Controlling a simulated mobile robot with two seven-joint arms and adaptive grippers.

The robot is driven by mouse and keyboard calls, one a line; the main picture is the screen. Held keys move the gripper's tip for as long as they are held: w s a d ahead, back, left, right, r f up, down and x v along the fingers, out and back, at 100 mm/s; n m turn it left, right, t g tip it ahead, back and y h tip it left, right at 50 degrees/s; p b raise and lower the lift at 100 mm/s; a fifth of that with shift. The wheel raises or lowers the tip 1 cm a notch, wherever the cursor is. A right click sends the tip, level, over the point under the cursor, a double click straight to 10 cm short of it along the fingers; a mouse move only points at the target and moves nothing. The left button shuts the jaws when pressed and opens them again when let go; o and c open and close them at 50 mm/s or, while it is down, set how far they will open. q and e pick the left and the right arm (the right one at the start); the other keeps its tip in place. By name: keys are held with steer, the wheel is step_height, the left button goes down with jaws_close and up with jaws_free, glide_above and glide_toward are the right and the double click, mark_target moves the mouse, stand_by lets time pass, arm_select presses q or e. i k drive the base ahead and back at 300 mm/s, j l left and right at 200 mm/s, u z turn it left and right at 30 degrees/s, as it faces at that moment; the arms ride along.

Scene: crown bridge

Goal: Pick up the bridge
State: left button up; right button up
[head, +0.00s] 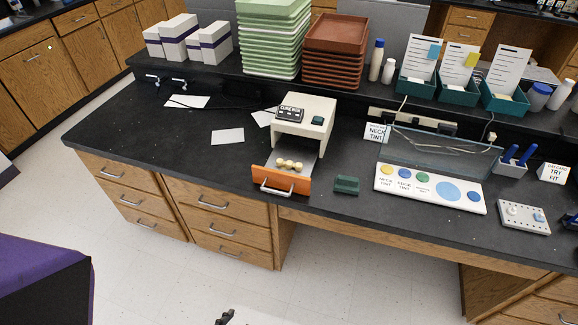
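The bridge (290,165) appears to be the short row of cream-yellow, tooth-like units on the pulled-out drawer of a small white furnace (303,118). The drawer has an orange front (280,184) with a metal handle, and it juts toward the counter's front edge. A small dark tip (225,317) shows at the bottom edge, well below and in front of the counter. It may be part of my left gripper, but its fingers cannot be made out. My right gripper is not recognisable in view. Nothing is seen touching the bridge.
A green block (346,184) sits right of the drawer. Further right are a white palette (430,188) with coloured discs, a clear shield (440,150) and a grey pegboard (523,217). Green trays (270,40) and brown trays (333,52) stand behind. Black counter left of the furnace is mostly clear.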

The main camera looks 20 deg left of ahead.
mark_target(289, 164)
steer(key=z, duration=0.4)
steer(key=j+z, duration=0.35)
steer(key=j, duration=0.2)
steer(key=j+z, duration=0.35)
steer(key=j, duration=0.15)
